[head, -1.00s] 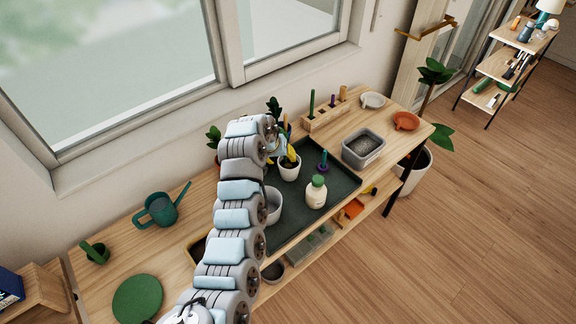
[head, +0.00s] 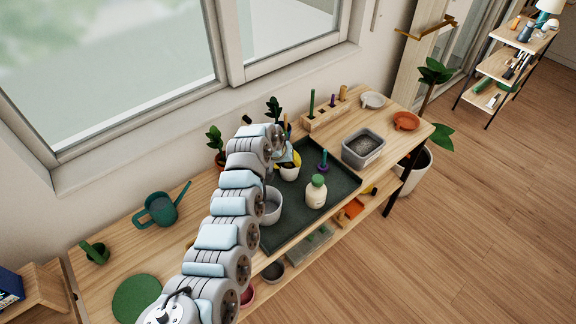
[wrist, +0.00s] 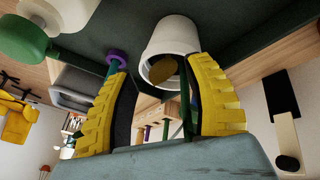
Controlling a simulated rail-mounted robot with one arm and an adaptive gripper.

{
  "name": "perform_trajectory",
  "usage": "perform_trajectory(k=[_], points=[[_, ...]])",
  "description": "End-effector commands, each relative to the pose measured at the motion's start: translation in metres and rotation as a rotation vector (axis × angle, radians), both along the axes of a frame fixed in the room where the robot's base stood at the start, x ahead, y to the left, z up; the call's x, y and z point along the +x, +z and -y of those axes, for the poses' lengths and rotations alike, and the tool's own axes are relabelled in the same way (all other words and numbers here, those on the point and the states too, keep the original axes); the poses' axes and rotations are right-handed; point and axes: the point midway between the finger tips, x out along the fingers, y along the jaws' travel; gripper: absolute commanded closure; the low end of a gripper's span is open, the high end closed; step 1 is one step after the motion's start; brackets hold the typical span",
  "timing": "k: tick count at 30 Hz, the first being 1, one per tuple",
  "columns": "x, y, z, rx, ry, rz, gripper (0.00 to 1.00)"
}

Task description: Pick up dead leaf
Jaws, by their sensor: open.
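A white pot (head: 289,174) stands on the dark green tray (head: 338,187) in the head view. It also shows in the wrist view (wrist: 172,36), its mouth facing my gripper. A brownish-yellow leaf (wrist: 163,70), which looks like the dead leaf, shows at the pot's mouth. Green foliage (wrist: 186,105) stands beside it, near my right finger. My gripper (wrist: 158,72) is open, its yellow ribbed fingers on either side of the leaf with nothing clamped. In the head view my gripper (head: 290,158) is at the pot's top, and the leaf cannot be told apart from the yellow fingers.
A cream bottle (head: 316,192) and a purple ring on a peg (head: 322,163) stand close by on the tray. A grey bin (head: 363,147) is to the right. A larger light pot (head: 271,205) is beside my arm. Potted plants (head: 215,140) stand along the window side.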

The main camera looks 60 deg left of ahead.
Motion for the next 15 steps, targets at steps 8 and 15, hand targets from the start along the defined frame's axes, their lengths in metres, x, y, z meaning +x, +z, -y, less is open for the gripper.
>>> perform_trajectory(k=[8, 15], points=[[0.004, -0.011, -0.003, 0.001, 0.0, -0.002, 0.48], [0.005, -0.015, -0.003, 0.001, 0.002, 0.0, 0.48]])
